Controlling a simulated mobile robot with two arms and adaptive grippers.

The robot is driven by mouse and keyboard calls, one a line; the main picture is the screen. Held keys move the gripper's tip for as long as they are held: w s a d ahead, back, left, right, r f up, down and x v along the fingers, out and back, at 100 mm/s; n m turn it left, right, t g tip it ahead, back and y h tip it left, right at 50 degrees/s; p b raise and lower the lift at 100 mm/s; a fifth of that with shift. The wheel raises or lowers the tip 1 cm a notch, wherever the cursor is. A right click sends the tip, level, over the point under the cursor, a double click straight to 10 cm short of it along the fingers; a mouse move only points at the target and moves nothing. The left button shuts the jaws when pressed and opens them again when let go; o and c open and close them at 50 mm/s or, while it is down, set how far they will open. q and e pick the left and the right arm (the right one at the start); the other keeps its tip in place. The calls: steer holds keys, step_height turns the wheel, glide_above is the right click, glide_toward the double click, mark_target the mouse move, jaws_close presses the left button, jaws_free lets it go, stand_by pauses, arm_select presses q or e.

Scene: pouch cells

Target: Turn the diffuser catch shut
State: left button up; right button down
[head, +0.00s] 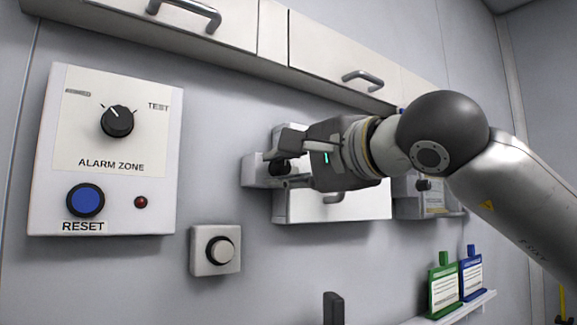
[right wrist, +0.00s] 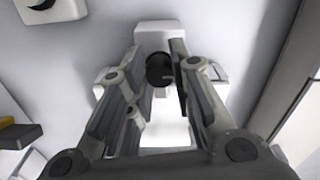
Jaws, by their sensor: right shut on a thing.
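The diffuser catch is a small black round knob (head: 279,168) on a white block (head: 252,173) at the left edge of the white diffuser panel (head: 350,207). My right gripper (head: 284,155) reaches in from the right and is shut on the knob, with one finger above it and one below in the head view. In the right wrist view the dark knob (right wrist: 159,70) sits between the fingertips, in front of its white block (right wrist: 158,33). The gripper hides part of the panel. My left gripper is not in view.
An alarm panel (head: 150,190) with a dial and blue button is at the left. A small box with a round button (head: 217,249) is below the catch. Cabinets with handles (head: 362,78) run above. Green (head: 445,288) and blue (head: 472,277) tagged items stand on a ledge at lower right.

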steer(key=c, duration=1.3)
jaws_free()
steer(key=shift+o, duration=0.2)
steer(key=shift+s, duration=0.1)
steer(key=v, duration=1.2)
